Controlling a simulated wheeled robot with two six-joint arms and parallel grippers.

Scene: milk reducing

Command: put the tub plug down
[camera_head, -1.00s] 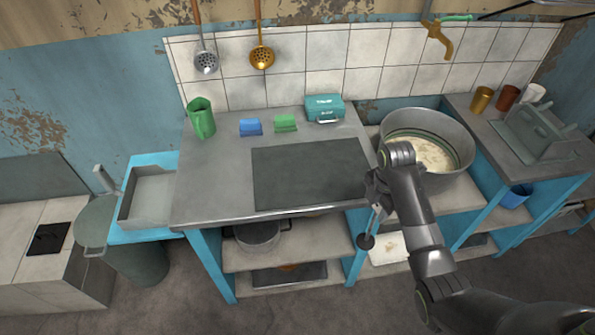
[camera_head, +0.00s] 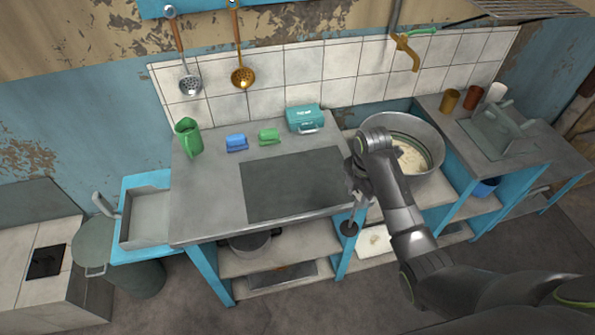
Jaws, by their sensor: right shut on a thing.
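The tub plug (camera_head: 349,228) is a dark round disc on a thin stem, hanging below my right gripper (camera_head: 357,196). My right gripper is shut on it, just in front of the counter's right front corner. The plug hangs in the air in front of the lower shelves, apart from any surface I can make out. The fingertips are small and partly hidden by my arm. My left gripper is not in view.
A large metal tub (camera_head: 432,140) with pale contents stands right of the counter (camera_head: 205,205). A dark flat board (camera_head: 293,184) lies bare on the counter. Behind it are a green jug (camera_head: 188,138), blue (camera_head: 236,143) and green (camera_head: 269,137) items and a teal box (camera_head: 304,118).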

